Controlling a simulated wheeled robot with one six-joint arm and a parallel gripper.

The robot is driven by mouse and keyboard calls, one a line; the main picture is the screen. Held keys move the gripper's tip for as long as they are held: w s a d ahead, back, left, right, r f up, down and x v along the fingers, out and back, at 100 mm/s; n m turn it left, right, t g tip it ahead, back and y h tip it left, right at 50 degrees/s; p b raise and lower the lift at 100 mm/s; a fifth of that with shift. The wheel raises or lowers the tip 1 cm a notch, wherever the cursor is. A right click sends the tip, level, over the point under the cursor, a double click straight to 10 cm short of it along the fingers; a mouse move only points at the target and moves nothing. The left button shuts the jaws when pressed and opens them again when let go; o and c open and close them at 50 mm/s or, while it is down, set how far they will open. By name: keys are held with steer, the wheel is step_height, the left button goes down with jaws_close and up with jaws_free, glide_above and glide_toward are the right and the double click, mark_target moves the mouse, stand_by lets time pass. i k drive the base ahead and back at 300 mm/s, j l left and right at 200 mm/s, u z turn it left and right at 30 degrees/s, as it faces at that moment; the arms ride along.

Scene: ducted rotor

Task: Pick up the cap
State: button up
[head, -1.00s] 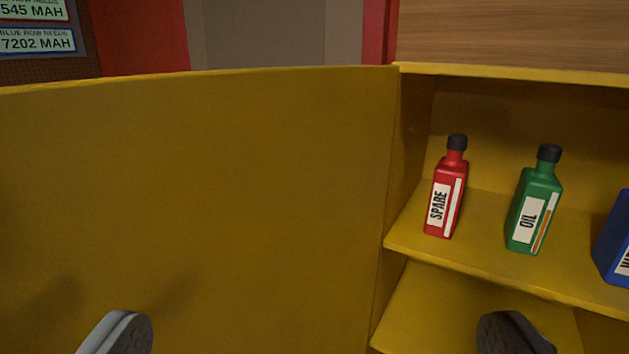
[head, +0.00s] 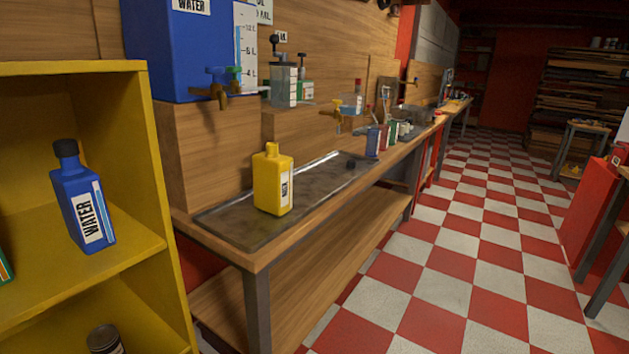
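I cannot make out a loose cap for certain. A small dark round thing (head: 350,165) lies at the far end of the metal tray on the bench; it is too small to tell whether it is a cap or a part of the tray. A yellow bottle (head: 273,185) stands upright on the near part of the tray, its top yellow. A blue WATER bottle (head: 85,212) with a black cap (head: 65,148) on it stands on the yellow shelf at the left. My gripper is not in view now.
The metal tray (head: 235,228) sits on a long wooden bench along the wall. A big blue water tank (head: 185,50) with a tap stands above it. A dark can (head: 104,340) is on the lower shelf. The checkered floor (head: 440,270) right of the bench is clear.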

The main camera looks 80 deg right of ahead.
mark_target(351, 163)
steer(key=z, duration=1.8)
